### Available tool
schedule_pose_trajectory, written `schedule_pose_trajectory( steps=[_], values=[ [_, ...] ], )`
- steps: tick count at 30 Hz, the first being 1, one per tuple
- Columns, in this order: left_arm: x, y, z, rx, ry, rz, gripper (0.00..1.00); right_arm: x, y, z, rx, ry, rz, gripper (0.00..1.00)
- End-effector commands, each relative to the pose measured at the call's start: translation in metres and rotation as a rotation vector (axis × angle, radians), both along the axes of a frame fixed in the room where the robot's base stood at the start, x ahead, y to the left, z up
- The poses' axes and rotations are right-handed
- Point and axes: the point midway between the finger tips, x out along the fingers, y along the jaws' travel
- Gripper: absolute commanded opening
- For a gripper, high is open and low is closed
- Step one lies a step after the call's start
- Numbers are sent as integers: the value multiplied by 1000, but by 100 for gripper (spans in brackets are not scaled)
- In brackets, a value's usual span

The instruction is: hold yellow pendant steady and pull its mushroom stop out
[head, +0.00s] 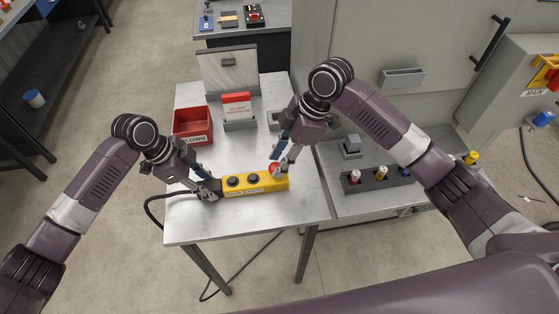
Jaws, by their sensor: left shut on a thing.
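The yellow pendant (262,184) lies flat on the small metal table, with two black buttons on its upper face and a black cable leaving its left end. My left gripper (209,192) is shut on the pendant's left end. The red mushroom stop (274,168) sits near the pendant's right end and is partly hidden by my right gripper. My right gripper (278,166) points down at the stop, with its fingers at or beside it. I cannot tell whether they are closed on it.
A red bin (192,139) marked "CLOWN" and a holder with red-and-white cards (237,106) stand behind the pendant on the table (190,229). A dark block with several coloured knobs (352,187) lies on the bench at the right. The table's front is clear.

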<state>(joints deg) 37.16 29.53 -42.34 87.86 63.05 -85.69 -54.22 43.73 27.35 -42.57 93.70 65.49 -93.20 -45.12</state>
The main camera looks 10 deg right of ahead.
Motion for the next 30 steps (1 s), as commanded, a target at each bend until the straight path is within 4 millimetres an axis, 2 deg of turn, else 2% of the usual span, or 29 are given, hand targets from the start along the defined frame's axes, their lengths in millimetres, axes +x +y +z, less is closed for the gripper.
schedule_pose_trajectory(
  steps=[1,3,14,17,27,30],
  values=[
    [-2,3,-4,9,7,3,0,0,0,0,0,0,0,38],
    [-2,3,-4,9,7,2,0,0,0,-1,-1,0,0,46],
    [-3,3,-4,8,10,0,0,0,-2,3,-2,0,-1,46],
    [-3,3,-4,8,10,0,0,1,-7,15,-2,-4,-2,46],
    [-4,2,-5,7,12,0,0,0,-35,81,-1,-4,-2,46],
    [-4,2,-5,7,13,-1,0,-1,-41,95,-2,-3,0,46]
  ],
)
